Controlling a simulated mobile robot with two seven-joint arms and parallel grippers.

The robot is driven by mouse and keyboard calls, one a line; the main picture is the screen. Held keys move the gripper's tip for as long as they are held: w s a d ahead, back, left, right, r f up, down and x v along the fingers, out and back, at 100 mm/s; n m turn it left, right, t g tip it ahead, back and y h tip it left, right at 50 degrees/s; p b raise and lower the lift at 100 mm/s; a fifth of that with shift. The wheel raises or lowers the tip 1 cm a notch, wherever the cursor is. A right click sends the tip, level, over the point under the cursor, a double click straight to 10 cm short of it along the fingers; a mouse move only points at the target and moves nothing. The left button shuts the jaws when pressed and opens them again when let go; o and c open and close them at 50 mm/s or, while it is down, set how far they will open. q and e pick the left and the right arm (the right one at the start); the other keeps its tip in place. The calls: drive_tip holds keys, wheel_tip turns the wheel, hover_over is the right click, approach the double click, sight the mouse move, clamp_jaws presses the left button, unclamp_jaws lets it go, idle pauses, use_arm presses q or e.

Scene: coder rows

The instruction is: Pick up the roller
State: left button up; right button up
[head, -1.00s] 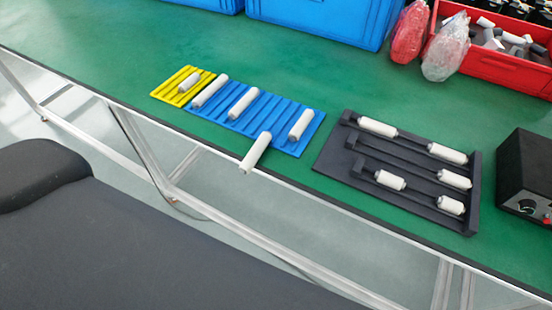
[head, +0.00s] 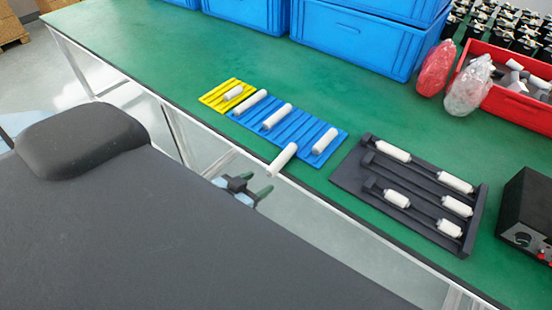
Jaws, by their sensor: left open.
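White rollers lie in several places on the green table. One roller (head: 283,158) lies at the table's front edge, its near end over the edge, just in front of the blue ribbed tray. Other rollers, such as one at the left (head: 250,103) and one at the right (head: 325,141), lie on the blue ribbed tray (head: 290,128). A short roller (head: 233,92) lies on the yellow ribbed tray (head: 210,98). My left gripper (head: 243,189) is open and empty in front of the table edge, below and left of the edge roller. My right gripper is out of view.
A black rack (head: 350,178) with several white rollers stands to the right. Behind it are a red crate (head: 520,110), bagged parts (head: 468,88) and blue crates (head: 360,45). A black box (head: 525,210) stands at far right. Green table left of the trays is clear.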

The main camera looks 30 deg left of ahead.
sight(272, 168)
use_arm(q)
drive_tip(key=w, duration=0.1)
drive_tip(key=w+r, duration=0.1)
drive_tip(key=w, duration=0.1)
drive_tip(key=shift+w+a, duration=0.15)
drive_tip(key=shift+w, duration=0.05)
drive_tip(key=shift+w+f, duration=0.15)
drive_tip(key=shift+w, duration=0.2)
drive_tip(key=x, duration=0.3)
drive_tip(key=shift+w+p, duration=0.1)
drive_tip(key=shift+p, duration=0.25)
drive_tip(key=shift+w+f, duration=0.4)
drive_tip(key=shift+w, duration=0.15)
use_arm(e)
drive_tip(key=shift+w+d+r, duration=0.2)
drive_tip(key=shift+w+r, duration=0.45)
use_arm(q)
drive_tip(key=c, duration=1.1)
